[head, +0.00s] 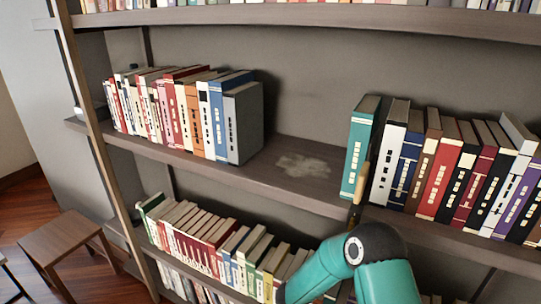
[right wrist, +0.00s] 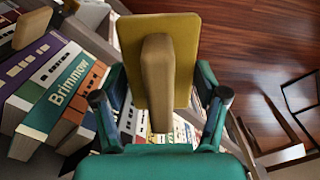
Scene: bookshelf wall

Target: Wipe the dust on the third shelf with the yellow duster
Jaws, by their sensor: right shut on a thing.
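A pale dust patch (head: 303,165) lies on the bare stretch of the middle shelf (head: 240,178), between two rows of books. In the right wrist view my right gripper (right wrist: 160,95) is shut on the tan handle of the yellow duster (right wrist: 185,45). The duster's flat yellow head stands out beyond the fingers. In the head view the duster (head: 361,182) shows as a narrow strip in front of the teal book, right of the dust and apart from it. My right arm mostly hides the gripper there. My left gripper is not in view.
A row of books (head: 180,110) ends with a grey one left of the dust. A teal book (head: 361,145) starts the right row. More books (head: 215,240) fill the shelf below. A wooden stool (head: 60,240) stands at the lower left.

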